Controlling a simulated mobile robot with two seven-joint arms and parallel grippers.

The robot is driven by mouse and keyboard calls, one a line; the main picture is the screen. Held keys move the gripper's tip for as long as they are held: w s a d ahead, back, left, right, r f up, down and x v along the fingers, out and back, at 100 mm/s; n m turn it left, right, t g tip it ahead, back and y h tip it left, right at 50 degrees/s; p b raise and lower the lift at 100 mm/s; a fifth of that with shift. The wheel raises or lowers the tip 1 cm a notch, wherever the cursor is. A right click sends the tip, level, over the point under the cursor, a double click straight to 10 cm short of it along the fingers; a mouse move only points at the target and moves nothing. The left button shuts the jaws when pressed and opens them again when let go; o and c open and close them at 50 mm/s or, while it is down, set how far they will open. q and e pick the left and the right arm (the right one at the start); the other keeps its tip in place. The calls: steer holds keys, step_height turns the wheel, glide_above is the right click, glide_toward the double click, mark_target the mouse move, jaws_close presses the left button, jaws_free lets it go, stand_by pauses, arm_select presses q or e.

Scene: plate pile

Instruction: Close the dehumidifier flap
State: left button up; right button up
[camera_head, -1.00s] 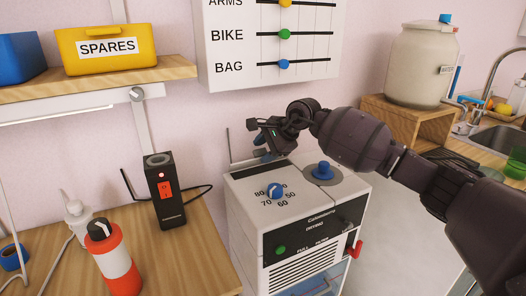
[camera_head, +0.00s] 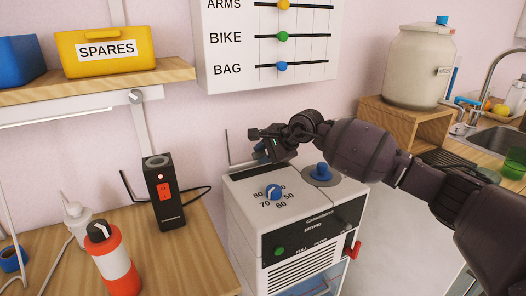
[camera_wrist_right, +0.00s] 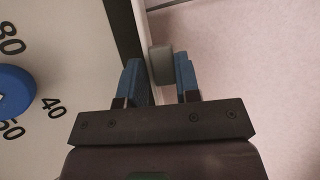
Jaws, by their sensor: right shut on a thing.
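The dehumidifier (camera_head: 300,225) is a white box with a black front panel; it stands right of the wooden bench. Its top has a blue dial (camera_head: 274,192) with numbers around it, partly shown in the wrist view (camera_wrist_right: 14,92). My right gripper (camera_head: 262,153) is at the rear edge of that top. In the wrist view its blue fingertips (camera_wrist_right: 160,82) are on either side of a small grey knob (camera_wrist_right: 161,62), shut on it. The knob sits beside a dark strip (camera_wrist_right: 124,30) along the white panel. I cannot clearly make out the flap's angle. My left gripper is out of view.
A blue knob (camera_head: 321,170) on a grey disc stands on the top near my forearm. A red handle (camera_head: 354,251) sticks out at the front right. A black device (camera_head: 164,195) and an orange-and-white bottle (camera_head: 113,262) stand on the bench. The wall is close behind.

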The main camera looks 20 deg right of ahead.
steer(key=shift+s+f+n+t+y, duration=0.25)
steer(key=shift+s+f+t, duration=0.15)
steer(key=shift+t, duration=0.6)
steer(key=shift+s+f+n+t+y, duration=0.2)
steer(key=shift+s+t, duration=0.3)
steer(key=shift+t, duration=0.5)
steer(key=o, duration=0.8)
steer(key=shift+f, duration=0.1)
steer(key=p+v, duration=0.2)
steer(key=v, duration=0.7)
steer(key=shift+s+d+r+p, duration=0.15)
steer(key=shift+s+r+p, duration=0.05)
steer(key=shift+r+p, duration=0.1)
steer(key=shift+s+d+r, duration=0.15)
steer(key=shift+s+d, duration=0.05)
steer(key=shift+s, duration=0.25)
